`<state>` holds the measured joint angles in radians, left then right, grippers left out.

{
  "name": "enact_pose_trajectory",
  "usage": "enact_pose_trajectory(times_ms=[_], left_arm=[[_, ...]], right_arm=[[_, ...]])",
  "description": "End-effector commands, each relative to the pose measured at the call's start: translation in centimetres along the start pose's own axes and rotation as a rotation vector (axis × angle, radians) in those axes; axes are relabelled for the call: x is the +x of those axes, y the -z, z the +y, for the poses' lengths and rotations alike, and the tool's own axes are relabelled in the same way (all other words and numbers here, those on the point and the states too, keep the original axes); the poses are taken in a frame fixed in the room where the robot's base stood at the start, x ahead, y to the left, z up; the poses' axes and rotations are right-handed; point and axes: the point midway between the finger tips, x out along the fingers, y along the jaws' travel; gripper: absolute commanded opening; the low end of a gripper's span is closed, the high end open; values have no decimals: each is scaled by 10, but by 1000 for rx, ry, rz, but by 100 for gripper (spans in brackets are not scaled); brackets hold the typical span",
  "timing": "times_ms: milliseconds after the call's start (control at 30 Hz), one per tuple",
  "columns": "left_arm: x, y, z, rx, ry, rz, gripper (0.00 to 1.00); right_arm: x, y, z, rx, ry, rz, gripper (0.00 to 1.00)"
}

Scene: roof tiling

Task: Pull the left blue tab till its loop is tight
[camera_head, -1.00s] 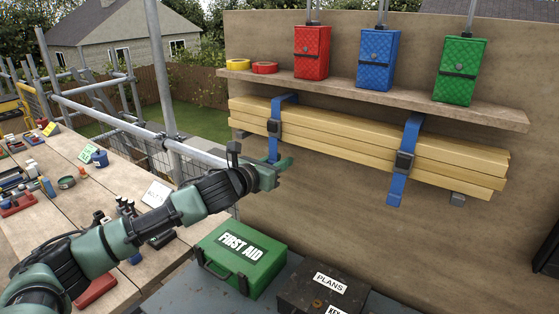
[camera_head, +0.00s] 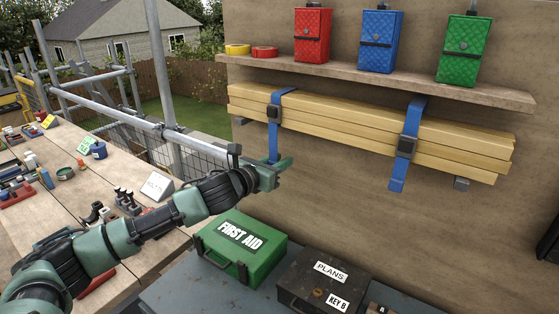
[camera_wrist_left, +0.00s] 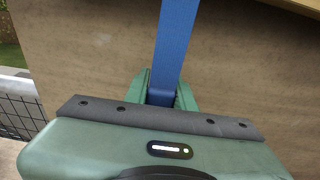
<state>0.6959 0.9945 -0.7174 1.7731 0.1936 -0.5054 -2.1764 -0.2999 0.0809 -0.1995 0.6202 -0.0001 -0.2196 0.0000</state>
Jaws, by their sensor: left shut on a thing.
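The left blue strap (camera_head: 285,97) loops around the stacked yellow planks (camera_head: 352,126) and passes through a dark buckle (camera_head: 274,112). Its blue tab (camera_head: 274,140) hangs straight down below the buckle. My left gripper (camera_head: 278,168) is shut on the tab's lower end, below the planks. In the left wrist view the blue tab (camera_wrist_left: 174,45) runs down between the green fingers (camera_wrist_left: 160,92). The right blue strap (camera_head: 417,108) has its own buckle (camera_head: 406,146) and a free hanging tab (camera_head: 397,178). My right gripper is not in view.
A shelf (camera_head: 400,82) above the planks holds red, blue and green pouches and tape rolls. A green first aid box (camera_head: 240,248) and a dark plans box (camera_head: 322,282) stand below. A workbench (camera_head: 100,190) with tools lies to the left.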

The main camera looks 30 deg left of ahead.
Motion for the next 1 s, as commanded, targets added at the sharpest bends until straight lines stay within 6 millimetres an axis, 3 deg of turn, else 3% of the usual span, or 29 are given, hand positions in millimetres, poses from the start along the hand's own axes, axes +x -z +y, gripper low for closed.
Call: enact_pose_trajectory(times_ms=[367, 400, 467, 700, 800, 1000], left_arm=[[1, 8, 0, 0, 1, 4, 0], [1, 8, 0, 0, 1, 4, 36], [1, 8, 0, 0, 1, 4, 50], [1, 6, 0, 0, 1, 2, 50], [1, 6, 0, 0, 1, 2, 72], [1, 6, 0, 0, 1, 1, 72]], right_arm=[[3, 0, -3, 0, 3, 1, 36], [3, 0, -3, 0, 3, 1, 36], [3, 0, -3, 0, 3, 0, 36], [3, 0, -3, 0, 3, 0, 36], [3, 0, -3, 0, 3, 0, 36], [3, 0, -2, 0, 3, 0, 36]])
